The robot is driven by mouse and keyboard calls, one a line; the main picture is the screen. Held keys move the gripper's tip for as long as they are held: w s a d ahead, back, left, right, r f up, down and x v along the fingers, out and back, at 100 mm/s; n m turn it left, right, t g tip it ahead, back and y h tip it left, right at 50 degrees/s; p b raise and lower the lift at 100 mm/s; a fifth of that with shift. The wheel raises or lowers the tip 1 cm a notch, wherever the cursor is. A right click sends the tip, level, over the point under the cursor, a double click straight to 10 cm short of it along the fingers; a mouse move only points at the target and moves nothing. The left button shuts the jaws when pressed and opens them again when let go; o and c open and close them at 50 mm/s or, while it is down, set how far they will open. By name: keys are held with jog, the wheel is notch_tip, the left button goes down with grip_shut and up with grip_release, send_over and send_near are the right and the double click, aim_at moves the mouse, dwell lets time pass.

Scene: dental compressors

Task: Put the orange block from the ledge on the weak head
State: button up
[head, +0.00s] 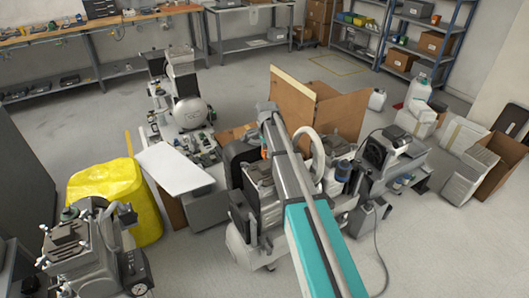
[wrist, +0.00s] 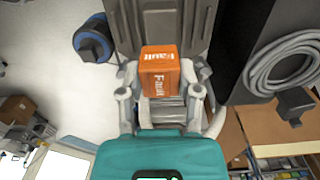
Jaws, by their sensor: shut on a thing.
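The orange block (wrist: 158,70), marked "Fault", sits between the fingers of my gripper (wrist: 162,78) in the wrist view. The gripper is shut on it. In the head view a small orange patch (head: 264,153) shows beside my arm's far end, above a dark ribbed compressor head (head: 258,172). My arm hides much of that compressor. In the wrist view a grey ribbed surface (wrist: 160,22) lies beyond the block; I cannot tell whether they touch. Other dark heads show at front left (head: 66,234) and right (head: 376,150). Which head is the weak one, and which surface is the ledge, I cannot tell.
A yellow covered bin (head: 115,190) and a white panel (head: 174,168) stand left of the middle compressor. Brown boards (head: 293,97) stand behind it. A coiled grey hose (wrist: 285,62) hangs at right in the wrist view. Open floor lies at the back.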

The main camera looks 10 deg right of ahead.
aim_at(266, 158)
jog(key=shift+f+b, duration=1.75)
jog(key=shift+f, duration=0.25)
jog(key=shift+w, duration=0.1)
jog(key=shift+f, duration=0.3)
dwell(0.8)
jog(key=o, duration=1)
jog(key=shift+o, duration=0.2)
jog(key=shift+o, duration=1)
